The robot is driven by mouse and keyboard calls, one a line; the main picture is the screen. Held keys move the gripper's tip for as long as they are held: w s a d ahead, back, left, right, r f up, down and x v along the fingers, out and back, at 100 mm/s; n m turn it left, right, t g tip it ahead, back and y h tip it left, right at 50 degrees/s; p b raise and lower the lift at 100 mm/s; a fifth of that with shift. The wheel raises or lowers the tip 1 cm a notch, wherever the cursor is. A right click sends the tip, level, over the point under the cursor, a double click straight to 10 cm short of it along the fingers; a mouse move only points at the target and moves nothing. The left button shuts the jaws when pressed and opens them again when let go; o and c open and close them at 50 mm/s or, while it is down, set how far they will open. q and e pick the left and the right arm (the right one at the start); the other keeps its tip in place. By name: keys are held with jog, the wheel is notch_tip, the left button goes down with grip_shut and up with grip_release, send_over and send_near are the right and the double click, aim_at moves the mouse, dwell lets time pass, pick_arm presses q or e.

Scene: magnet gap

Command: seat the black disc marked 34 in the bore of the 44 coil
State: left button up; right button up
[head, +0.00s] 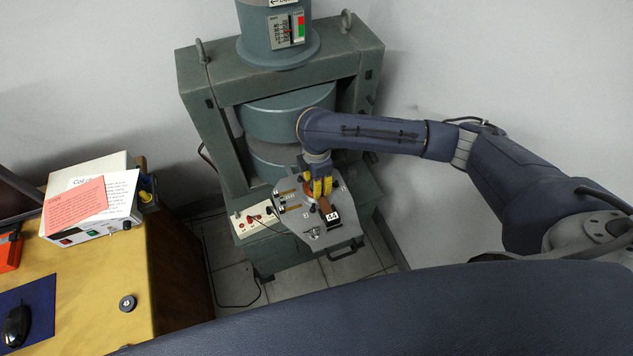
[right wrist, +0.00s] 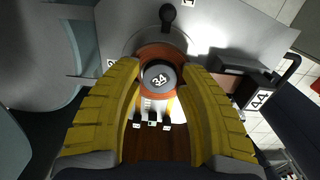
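The black disc marked 34 (right wrist: 160,79) shows in the right wrist view between my right gripper's two yellow fingertips (right wrist: 161,72). Narrow strips of copper show between it and the fingers, so the gripper looks open around it. A copper ring (right wrist: 158,51) surrounds the disc's far side; I cannot tell how deep the disc sits or whether it is raised. The black block labelled 44 (right wrist: 258,98) is to the right of the ring. In the head view my right gripper (head: 318,194) points down at the grey plate, beside the 44 label (head: 333,217). My left gripper is out of view.
The grey plate (head: 346,233) stands in front of the large green magnet frame (head: 365,60). A white terminal strip (head: 252,222) with leads is left of it. A small dark disc (head: 127,303) lies on the wooden desk (head: 120,270) at the left, near a white instrument box (head: 112,225).

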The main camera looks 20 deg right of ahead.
jog(key=shift+o, duration=0.4)
notch_tip(320, 180, up, 12)
jog(key=shift+r, duration=0.15)
dwell(0.5)
dwell(0.4)
